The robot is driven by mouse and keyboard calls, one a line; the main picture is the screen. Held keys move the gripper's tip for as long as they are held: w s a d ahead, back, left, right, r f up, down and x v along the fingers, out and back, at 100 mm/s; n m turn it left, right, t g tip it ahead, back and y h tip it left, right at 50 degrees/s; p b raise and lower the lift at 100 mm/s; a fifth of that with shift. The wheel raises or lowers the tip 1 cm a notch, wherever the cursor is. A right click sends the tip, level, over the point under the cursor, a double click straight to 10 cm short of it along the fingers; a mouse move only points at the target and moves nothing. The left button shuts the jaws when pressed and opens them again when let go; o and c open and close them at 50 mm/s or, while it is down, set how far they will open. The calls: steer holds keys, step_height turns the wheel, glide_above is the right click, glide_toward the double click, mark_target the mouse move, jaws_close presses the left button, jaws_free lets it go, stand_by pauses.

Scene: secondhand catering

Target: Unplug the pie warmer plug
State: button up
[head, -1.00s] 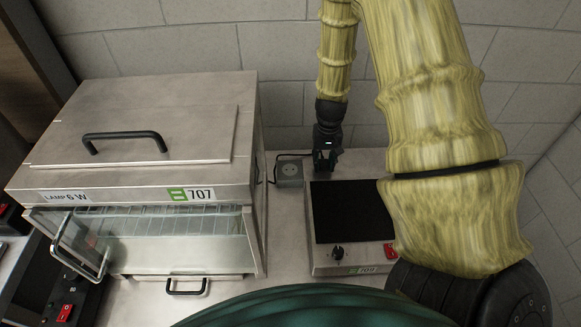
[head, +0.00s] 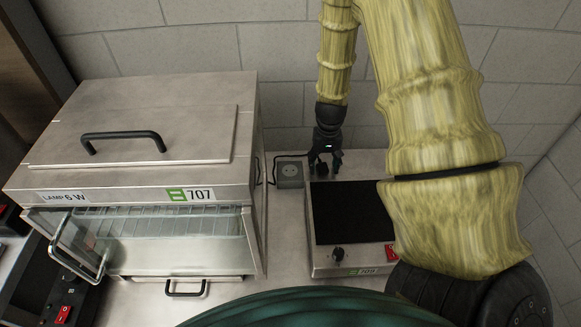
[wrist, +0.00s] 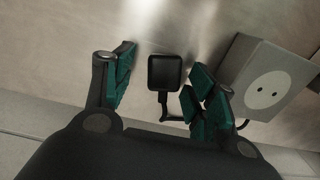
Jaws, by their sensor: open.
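My gripper (head: 325,168) is open at the back of the counter, between the grey socket box (head: 289,173) and the black-topped hob unit (head: 350,212). In the wrist view, a small black square piece (wrist: 164,72), which looks like a plug, shows between the spread green-padded fingers, apparently not touched by them. A black cord runs from it toward the wall and behind the right finger. The socket box (wrist: 265,85) stands right of the fingers there, its two-hole face empty. The steel pie warmer (head: 150,135) stands left in the head view.
A tiled wall (head: 200,45) rises close behind my gripper. The warmer's side stands left of the socket box, with a dark cord between them. The hob lies directly in front of my gripper. Little free counter shows around the box.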

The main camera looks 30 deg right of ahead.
step_height(320, 180, up, 12)
stand_by(0.6)
